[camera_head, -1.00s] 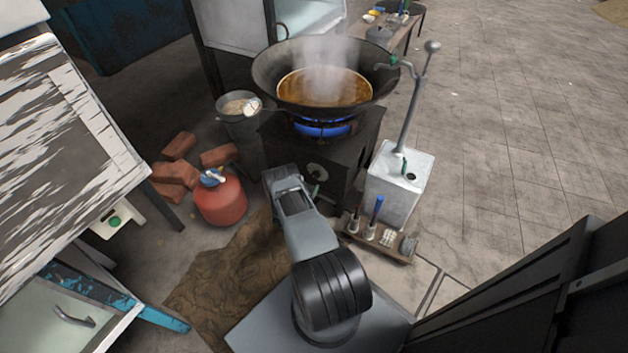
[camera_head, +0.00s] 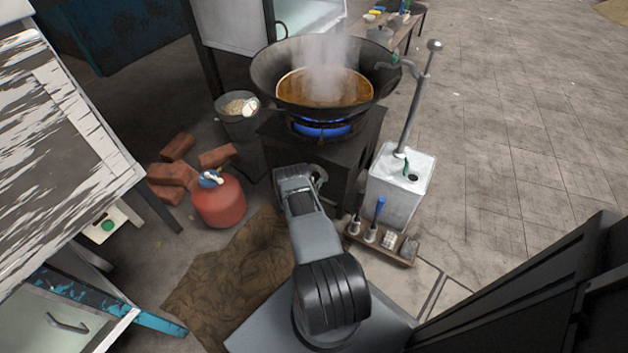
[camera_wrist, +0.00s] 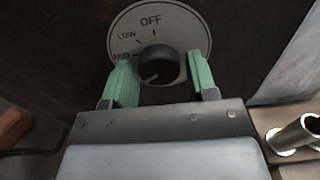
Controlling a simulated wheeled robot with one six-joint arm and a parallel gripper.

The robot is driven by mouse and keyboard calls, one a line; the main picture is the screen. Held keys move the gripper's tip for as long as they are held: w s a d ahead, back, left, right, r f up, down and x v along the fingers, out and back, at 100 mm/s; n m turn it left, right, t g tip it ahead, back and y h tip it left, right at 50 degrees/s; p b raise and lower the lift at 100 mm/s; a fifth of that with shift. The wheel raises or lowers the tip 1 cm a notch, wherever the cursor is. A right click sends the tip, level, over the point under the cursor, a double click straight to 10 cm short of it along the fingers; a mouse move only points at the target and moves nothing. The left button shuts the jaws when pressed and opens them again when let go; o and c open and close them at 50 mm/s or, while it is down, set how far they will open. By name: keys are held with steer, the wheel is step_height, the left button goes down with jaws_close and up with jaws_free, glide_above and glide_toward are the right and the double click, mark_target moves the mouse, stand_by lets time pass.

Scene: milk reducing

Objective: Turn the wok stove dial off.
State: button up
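The stove dial is a dark round knob (camera_wrist: 159,65) on a pale dial plate (camera_wrist: 152,20) marked OFF, LOW and a partly hidden word. Its pointer mark faces the lower left, away from OFF. My gripper (camera_wrist: 160,80) has its two green fingers apart, one on each side of the knob; I cannot tell whether they touch it. In the head view my arm covers most of the dial plate (camera_head: 319,173). The black stove (camera_head: 350,150) has a blue flame (camera_head: 322,129) burning under the steaming wok (camera_head: 262,75).
A white tank (camera_head: 400,190) with a pump pipe stands right of the stove, with a small rack (camera_head: 380,250) before it. A red gas cylinder (camera_head: 218,203), bricks (camera_head: 172,175) and a bucket (camera_head: 238,128) stand to the left. Brown cloth (camera_head: 215,275) lies on the floor.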

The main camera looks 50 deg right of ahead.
steer(key=c, duration=0.6)
steer(key=m+b, duration=0.2)
steer(key=m, duration=0.3)
steer(key=shift+f+b, duration=0.15)
steer(key=shift+b, duration=0.25)
steer(key=m+b, duration=0.2)
steer(key=m, duration=0.4)
steer(key=shift+b, duration=0.3)
steer(key=m+b, duration=0.2)
steer(key=m, duration=0.4)
steer(key=shift+w+m, duration=0.15)
steer(key=shift+m, duration=0.15)
steer(key=m, duration=0.1)
steer(key=m+b, duration=0.2)
steer(key=m, duration=0.1)
steer(key=shift+r, duration=0.25)
steer(key=shift+w+r+m+b, duration=0.1)
steer(key=shift+m+b, duration=0.25)
steer(key=shift+m, duration=0.75)
steer(key=shift+r, duration=0.1)
